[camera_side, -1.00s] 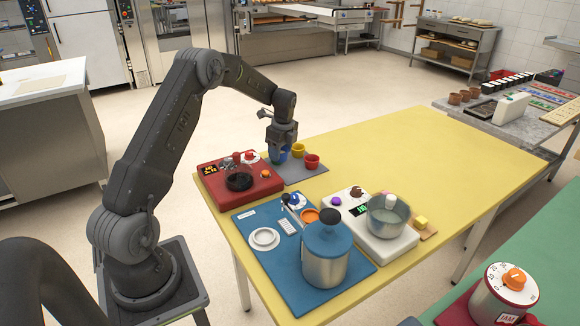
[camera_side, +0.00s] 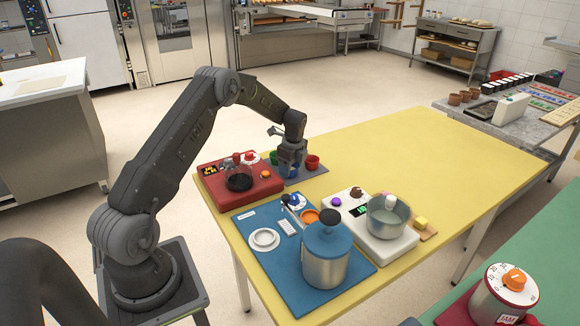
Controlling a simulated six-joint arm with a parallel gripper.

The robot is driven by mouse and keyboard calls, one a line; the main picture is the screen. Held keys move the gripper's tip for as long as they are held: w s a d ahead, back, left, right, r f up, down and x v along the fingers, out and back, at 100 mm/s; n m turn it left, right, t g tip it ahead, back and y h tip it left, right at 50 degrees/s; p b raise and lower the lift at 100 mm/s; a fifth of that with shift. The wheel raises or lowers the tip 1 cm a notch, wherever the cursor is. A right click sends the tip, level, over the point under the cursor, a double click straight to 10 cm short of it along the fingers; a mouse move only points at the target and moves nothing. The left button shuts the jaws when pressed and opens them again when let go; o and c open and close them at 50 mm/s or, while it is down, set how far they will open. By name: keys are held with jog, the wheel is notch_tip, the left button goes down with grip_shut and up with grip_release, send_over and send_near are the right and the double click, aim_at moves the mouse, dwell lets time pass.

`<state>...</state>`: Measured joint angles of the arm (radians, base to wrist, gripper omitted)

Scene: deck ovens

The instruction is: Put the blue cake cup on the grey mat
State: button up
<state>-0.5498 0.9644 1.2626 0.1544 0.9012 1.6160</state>
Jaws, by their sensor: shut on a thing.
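The grey mat (camera_side: 316,174) lies near the far left corner of the yellow table. My gripper (camera_side: 291,166) points down over the mat and is shut on the blue cake cup (camera_side: 292,171). Only a small part of the cup shows between and below the fingers. The cup is low, at or just above the mat; I cannot tell whether it touches.
A green cup (camera_side: 273,158) stands to the left of my gripper and a red cup (camera_side: 312,162) to its right, both close. The red device (camera_side: 213,187) borders the mat on the left. A blue mat with a steel canister (camera_side: 325,265) lies in front.

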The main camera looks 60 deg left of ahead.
aim_at(294, 176)
jog(key=o, duration=0.9)
notch_tip(294, 176, up, 12)
jog(key=d, duration=0.1)
jog(key=s+d+r+n+t, duration=0.2)
jog(key=d+r+n, duration=0.1)
jog(key=d+r, duration=0.6)
jog(key=s+d+r+n+t, duration=0.1)
jog(key=s+d+r+n, duration=0.2)
jog(key=s+d+r, duration=0.55)
jog(key=shift+s+d+f+n+t+h, duration=0.2)
jog(key=shift+s+d+f+n+t, duration=0.35)
jog(key=shift+s+d+n, duration=1.35)
jog(key=shift+s+d+f+n+t+h, duration=0.2)
jog(key=shift+s+d+f+n+t, duration=0.35)
jog(key=shift+s+d, duration=2.6)
jog(key=shift+s+d+f+n+t+h, duration=0.2)
jog(key=shift+s+d+f+n+t, duration=0.75)
jog(key=shift+s, duration=2.7)
